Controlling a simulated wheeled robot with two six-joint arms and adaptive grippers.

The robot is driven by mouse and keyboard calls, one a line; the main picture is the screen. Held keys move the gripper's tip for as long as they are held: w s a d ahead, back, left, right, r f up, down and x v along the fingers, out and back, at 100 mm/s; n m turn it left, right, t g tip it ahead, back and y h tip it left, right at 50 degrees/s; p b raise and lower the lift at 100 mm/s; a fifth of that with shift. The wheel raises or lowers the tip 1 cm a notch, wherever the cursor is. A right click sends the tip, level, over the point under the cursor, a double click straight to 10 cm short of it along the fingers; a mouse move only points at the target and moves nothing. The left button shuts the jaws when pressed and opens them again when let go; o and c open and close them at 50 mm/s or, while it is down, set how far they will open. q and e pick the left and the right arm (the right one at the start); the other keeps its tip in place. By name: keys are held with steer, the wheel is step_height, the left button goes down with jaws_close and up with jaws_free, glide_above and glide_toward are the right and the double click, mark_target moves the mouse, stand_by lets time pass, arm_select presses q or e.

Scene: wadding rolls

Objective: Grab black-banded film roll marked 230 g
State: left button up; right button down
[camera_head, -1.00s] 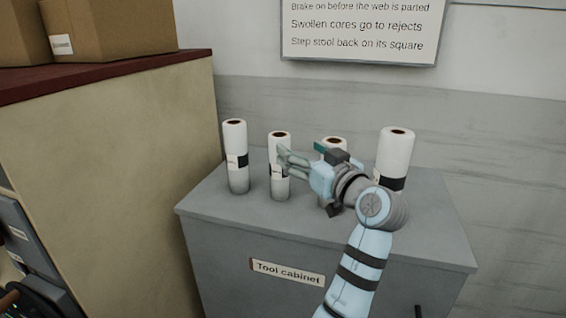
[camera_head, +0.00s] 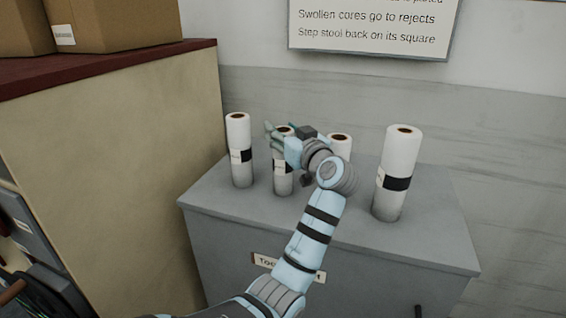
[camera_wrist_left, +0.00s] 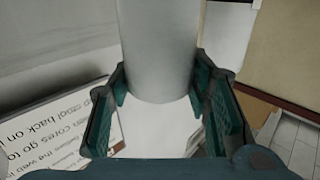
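Several white film rolls stand upright on the grey cabinet (camera_head: 226,205). The leftmost roll (camera_head: 238,135) has a black band and small label. The second roll (camera_head: 284,184) also shows a dark band and label, partly covered by my left gripper (camera_head: 270,134). The third roll (camera_head: 341,144) is mostly hidden behind my arm. The rightmost roll (camera_head: 401,153) is larger and has a black band and label. No weight is readable. My left gripper is open at the second roll's upper part. In the left wrist view a white roll (camera_wrist_left: 158,45) appears between the spread fingers. My right gripper is not in view.
A tall beige cabinet (camera_head: 110,160) with a dark red top stands at the left, carrying cardboard boxes (camera_head: 115,22). A sign (camera_head: 370,25) hangs on the wall behind. The cabinet top is clear between the third and rightmost rolls.

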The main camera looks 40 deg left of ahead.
arm_select(q)
jaws_close()
